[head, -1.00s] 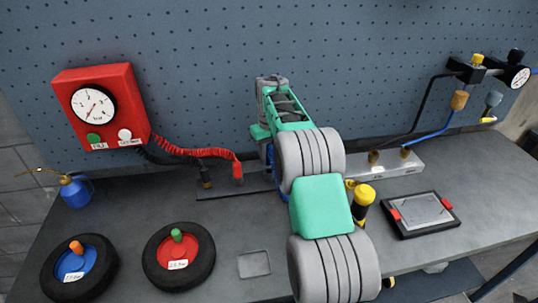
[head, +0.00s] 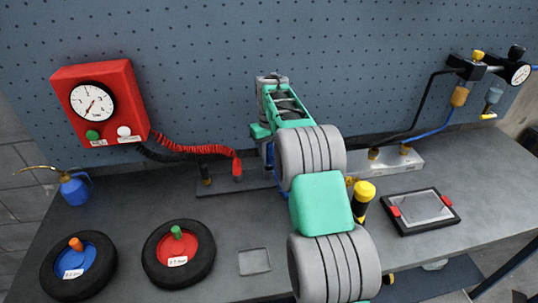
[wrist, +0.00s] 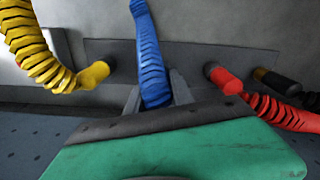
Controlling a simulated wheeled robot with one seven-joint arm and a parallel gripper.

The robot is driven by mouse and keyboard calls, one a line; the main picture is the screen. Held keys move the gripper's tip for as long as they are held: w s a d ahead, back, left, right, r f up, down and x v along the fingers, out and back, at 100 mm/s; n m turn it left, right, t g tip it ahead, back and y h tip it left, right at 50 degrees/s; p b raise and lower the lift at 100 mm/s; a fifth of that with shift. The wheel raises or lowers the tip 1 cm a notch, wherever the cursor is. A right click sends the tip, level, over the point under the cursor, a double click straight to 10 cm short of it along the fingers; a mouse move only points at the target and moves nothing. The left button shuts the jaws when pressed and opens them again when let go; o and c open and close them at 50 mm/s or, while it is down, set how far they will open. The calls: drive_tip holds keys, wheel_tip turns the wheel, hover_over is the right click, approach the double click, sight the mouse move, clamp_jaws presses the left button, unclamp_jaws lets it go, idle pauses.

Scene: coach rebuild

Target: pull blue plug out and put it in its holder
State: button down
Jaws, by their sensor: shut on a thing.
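The blue plug with its ribbed blue hose (wrist: 152,55) stands between my gripper's fingers in the wrist view. My gripper (wrist: 158,95) is shut on it. In the head view my gripper (head: 268,145) is at the back of the bench, and only a sliver of blue shows beside it. The plug's lower end is hidden by my gripper, so I cannot tell whether it sits in a socket. A flat grey plate (wrist: 185,60) lies beneath, with a yellow plug (wrist: 92,75) on one side and a red plug (wrist: 222,77) and black plug (wrist: 278,82) on the other.
A red gauge box (head: 70,115) hangs at the left. Two wheels, blue-hubbed (head: 50,275) and red-hubbed (head: 150,255), lie in front. A metal block (head: 400,162), a yellow-black bottle (head: 363,200) and a framed tray (head: 436,226) are at the right. The bench's left middle is fairly clear.

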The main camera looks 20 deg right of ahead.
sight(269, 149)
drive_tip(key=shift+f+b, duration=0.7)
drive_tip(key=shift+f, duration=0.9)
drive_tip(key=c, duration=1)
unclamp_jaws()
drive_tip(key=shift+c, duration=0.2)
wheel_tip(269, 149, up, 8)
drive_tip(key=shift+f+b, duration=0.1)
drive_tip(key=shift+b, duration=0.3)
